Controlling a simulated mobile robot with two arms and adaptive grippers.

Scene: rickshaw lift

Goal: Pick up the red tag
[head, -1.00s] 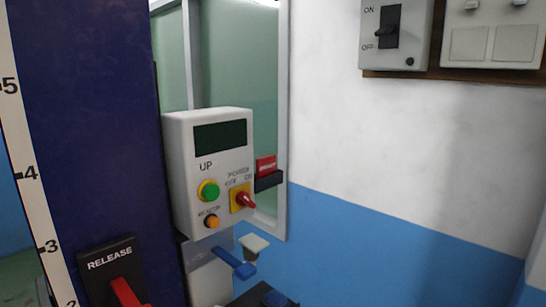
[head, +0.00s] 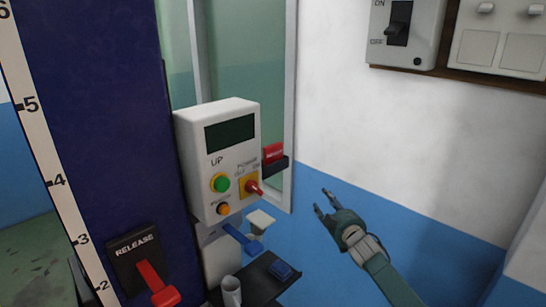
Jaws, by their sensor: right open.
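The red tag (head: 273,152) sits in a small dark holder (head: 276,166) at the right side of the white control box. Its upper part shows above the holder and the rest is hidden. My right gripper (head: 324,201) is open and empty, in front of the blue lower wall. In the picture it is to the right of and below the tag, clearly apart from it. My left gripper is not in view.
The white control box (head: 226,125) has a green button and a red power knob (head: 254,188). A red release lever (head: 156,283) is at the lower left. A dark shelf (head: 250,285) bears a grey cup (head: 231,291). A switch box (head: 404,34) hangs at the upper right.

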